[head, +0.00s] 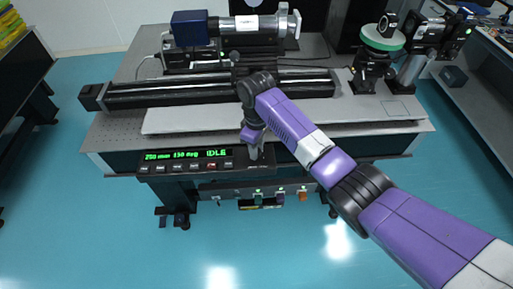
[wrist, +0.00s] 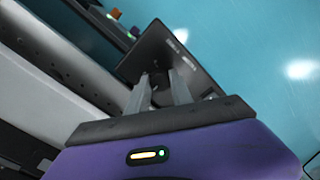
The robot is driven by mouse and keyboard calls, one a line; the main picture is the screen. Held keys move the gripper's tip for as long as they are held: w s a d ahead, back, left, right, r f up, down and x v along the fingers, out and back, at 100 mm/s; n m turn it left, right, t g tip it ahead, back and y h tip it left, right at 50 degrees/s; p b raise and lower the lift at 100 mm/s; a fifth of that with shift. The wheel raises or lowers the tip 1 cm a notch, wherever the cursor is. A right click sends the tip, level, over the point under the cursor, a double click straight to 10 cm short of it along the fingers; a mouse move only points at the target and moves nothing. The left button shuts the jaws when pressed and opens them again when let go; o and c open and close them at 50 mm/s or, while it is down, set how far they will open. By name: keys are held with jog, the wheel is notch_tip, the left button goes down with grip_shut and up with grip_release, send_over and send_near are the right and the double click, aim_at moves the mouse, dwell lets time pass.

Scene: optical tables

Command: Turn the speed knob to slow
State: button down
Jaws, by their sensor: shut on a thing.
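The dark control panel (head: 240,176) runs along the front edge of the optical table. My gripper (head: 255,155) reaches down to the panel's right part, right of the display. In the wrist view my gripper (wrist: 160,77) has both fingers at the dark panel (wrist: 165,48), shut on what seems to be the speed knob. The knob is hidden or too dark to make out between the fingertips, and its setting cannot be read.
A long black rail stage (head: 180,92) lies behind the panel, with a blue-ended cylinder device (head: 190,28) beyond it. A round green-rimmed mount (head: 383,37) stands at the back right. The blue floor in front is clear.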

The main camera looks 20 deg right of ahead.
dwell(0.3)
jog(key=c, duration=1.1)
grip_release()
jog(key=shift+r+b, duration=0.6)
jog(key=shift+r, duration=3.3)
